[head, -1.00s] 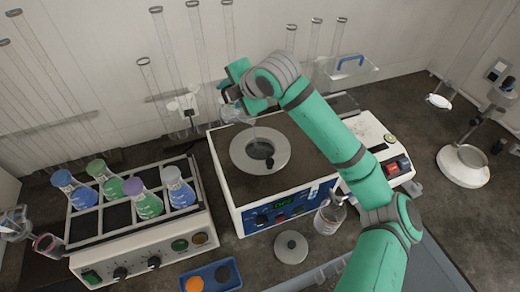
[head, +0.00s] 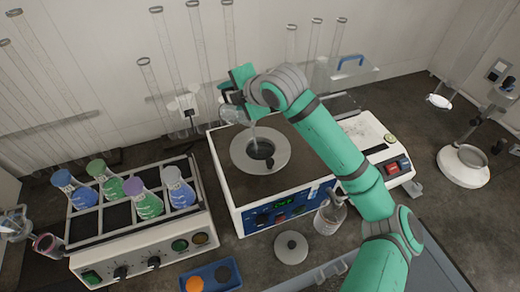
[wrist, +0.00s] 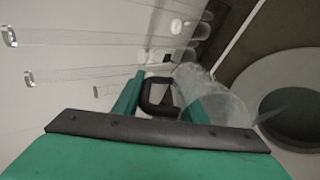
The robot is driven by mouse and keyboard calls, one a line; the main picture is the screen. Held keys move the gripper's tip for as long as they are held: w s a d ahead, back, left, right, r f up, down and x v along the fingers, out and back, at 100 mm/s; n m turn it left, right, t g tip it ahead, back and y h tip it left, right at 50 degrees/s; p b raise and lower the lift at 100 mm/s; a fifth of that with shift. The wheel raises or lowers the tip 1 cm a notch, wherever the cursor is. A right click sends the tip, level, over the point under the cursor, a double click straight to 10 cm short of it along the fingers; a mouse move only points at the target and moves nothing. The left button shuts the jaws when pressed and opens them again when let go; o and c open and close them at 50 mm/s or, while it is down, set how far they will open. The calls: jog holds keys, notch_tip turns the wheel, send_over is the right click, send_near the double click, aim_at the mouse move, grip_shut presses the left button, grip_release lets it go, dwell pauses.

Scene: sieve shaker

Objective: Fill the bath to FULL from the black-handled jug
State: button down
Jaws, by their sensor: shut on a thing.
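The bath (head: 224,171) is a white box with a brown top and a blue front panel with a small green display. Its round opening has a grey ring (head: 278,165); a dark knob-like shape shows inside, and the level mark is too small to read. My gripper (head: 233,92) is shut on the black handle (wrist: 158,97) of a clear jug (head: 232,115). The jug is tilted above the back left of the ring, and a thin pale stream runs from it into the opening. The jug also shows in the wrist view (wrist: 205,85), with the opening beside it.
A grey lid (head: 291,247) lies in front of the bath, beside a clear bottle (head: 329,217). A shaker with coloured flasks (head: 97,230) stands left. A white device (head: 385,150) stands right. Tall glass tubes (head: 160,75) line the back wall.

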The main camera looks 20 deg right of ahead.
jog(key=shift+s+d+t, duration=0.1)
jog(key=shift+t, duration=0.2)
dwell(0.4)
jog(key=shift+r, duration=0.15)
jog(key=g, duration=0.1)
jog(key=w+g, duration=0.1)
jog(key=shift+a+g+h, duration=0.25)
jog(key=shift+g+h, duration=0.05)
jog(key=shift+h, duration=0.1)
jog(key=shift+w+a+f+g+h, duration=0.15)
jog(key=shift+w+f+g+h, duration=0.2)
jog(key=shift+g, duration=0.55)
jog(key=shift+w, duration=0.15)
